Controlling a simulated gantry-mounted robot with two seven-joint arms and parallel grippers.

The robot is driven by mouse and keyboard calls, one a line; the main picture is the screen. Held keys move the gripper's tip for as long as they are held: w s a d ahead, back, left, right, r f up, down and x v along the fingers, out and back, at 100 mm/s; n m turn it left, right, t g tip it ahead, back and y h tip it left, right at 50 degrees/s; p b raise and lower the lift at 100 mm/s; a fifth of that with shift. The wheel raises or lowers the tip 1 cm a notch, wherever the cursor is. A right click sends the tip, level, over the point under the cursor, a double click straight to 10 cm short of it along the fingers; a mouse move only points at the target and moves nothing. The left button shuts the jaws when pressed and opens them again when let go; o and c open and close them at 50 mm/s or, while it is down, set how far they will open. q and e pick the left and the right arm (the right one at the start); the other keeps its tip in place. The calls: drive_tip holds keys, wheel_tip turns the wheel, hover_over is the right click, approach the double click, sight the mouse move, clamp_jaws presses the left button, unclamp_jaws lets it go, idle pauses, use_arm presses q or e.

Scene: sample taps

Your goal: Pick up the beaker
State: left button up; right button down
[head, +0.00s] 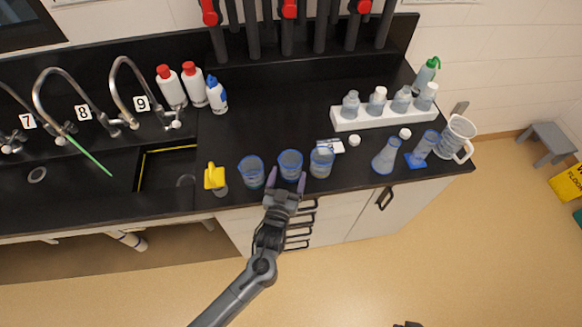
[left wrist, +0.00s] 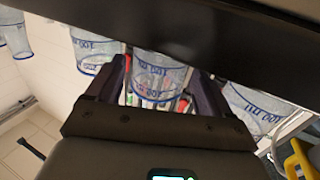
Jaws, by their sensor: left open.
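Three clear glass beakers with blue rims stand in a row near the counter's front edge: a left beaker (head: 251,171), a middle beaker (head: 290,163) and a right beaker (head: 321,161). My left gripper (head: 286,180) is open at the front edge, with one finger on each side of the middle beaker's near part. In the left wrist view the middle beaker (left wrist: 158,75) shows between the two spread fingers (left wrist: 155,90); I cannot tell whether they touch it. A small dark piece at the head view's bottom edge may be my right gripper; its jaws cannot be made out.
A yellow-topped item (head: 215,178) stands left of the beakers, beside the sink (head: 165,170). A flask (head: 386,156), a cylinder (head: 423,147) and a jug (head: 456,138) stand to the right. A white bottle rack (head: 385,117) is behind.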

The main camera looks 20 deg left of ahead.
sight(293, 158)
use_arm(q)
drive_tip(key=shift+w+a+f, duration=0.15)
drive_tip(key=shift+w+a, duration=0.05)
drive_tip(key=shift+w, duration=1.1)
drive_tip(key=shift+w+a+f, duration=0.1)
drive_tip(key=shift+w+a, duration=0.1)
drive_tip(key=shift+w, duration=1.1)
drive_tip(key=c, duration=0.7)
